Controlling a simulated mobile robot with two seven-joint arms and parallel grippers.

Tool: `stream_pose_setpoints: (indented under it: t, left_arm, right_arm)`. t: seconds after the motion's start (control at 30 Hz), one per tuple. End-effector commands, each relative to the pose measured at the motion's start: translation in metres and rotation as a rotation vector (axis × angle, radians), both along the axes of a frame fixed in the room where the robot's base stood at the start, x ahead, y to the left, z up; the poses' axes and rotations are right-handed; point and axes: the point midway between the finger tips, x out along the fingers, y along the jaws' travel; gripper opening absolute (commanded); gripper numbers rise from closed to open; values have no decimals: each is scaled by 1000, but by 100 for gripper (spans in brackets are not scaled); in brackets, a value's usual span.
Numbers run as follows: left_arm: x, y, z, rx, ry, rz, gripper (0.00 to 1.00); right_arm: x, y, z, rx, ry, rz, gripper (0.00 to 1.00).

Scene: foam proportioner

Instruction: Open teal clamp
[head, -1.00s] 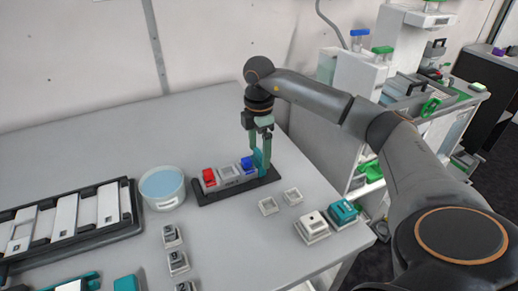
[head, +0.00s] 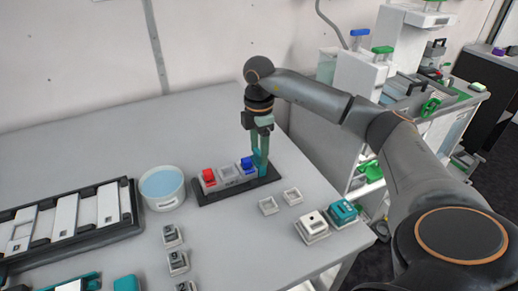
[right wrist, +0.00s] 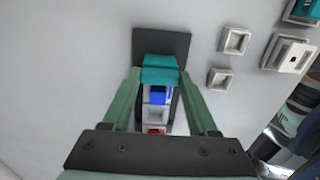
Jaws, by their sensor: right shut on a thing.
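A dark narrow base (head: 208,196) on the table carries a row of small blocks with a red one (head: 208,176), white or grey ones and a blue one (head: 246,163). The teal clamp stands at the right end of this row, mostly hidden by my fingers in the head view. In the right wrist view the teal clamp (right wrist: 160,70) shows between the two green fingers, past the blue block (right wrist: 158,96). My right gripper (head: 261,168) reaches down from above and is shut on the teal clamp. My left gripper is not in view.
A round tub (head: 162,187) with pale blue content stands left of the base. A black rack (head: 70,222) lies further left. Small white trays (head: 268,206) and a teal-topped block (head: 343,211) sit near the right table edge. A cluttered bench stands beyond.

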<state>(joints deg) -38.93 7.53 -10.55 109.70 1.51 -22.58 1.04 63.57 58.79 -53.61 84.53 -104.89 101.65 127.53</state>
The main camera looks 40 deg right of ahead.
Motion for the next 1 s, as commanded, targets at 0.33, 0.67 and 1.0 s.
stream_pose_setpoints:
  t: [0.33, 0.67, 1.0]
  left_arm:
    - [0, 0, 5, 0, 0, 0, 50]
    - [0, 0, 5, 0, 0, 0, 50]
    - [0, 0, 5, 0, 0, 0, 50]
  right_arm:
    - [-4, -13, 1, 1, 2, -3, 0]
    - [-6, -21, 1, -3, 1, -2, 61]
    - [-6, -20, 0, 0, 0, 0, 90]
